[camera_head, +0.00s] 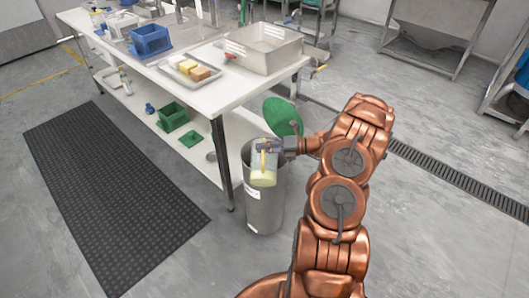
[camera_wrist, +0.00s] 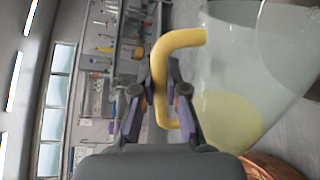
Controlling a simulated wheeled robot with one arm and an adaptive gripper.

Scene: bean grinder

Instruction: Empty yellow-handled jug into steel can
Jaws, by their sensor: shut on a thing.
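The jug (camera_head: 264,177) is clear, with a yellow handle and pale yellow matter showing at its lower end in the head view. It is over the mouth of the steel can (camera_head: 264,213), overlapping the rim in the picture; I cannot tell if they touch. My gripper (camera_head: 273,147) is shut on the jug's yellow handle. In the wrist view the handle (camera_wrist: 178,42) passes between my fingers (camera_wrist: 162,104), and the clear jug body (camera_wrist: 245,65) fills the right side. The can's inside is mostly hidden. The jug's exact tilt is unclear.
A green round lid-like disc (camera_head: 283,116) is behind my gripper. A black mat (camera_head: 110,200) and open floor lie left.

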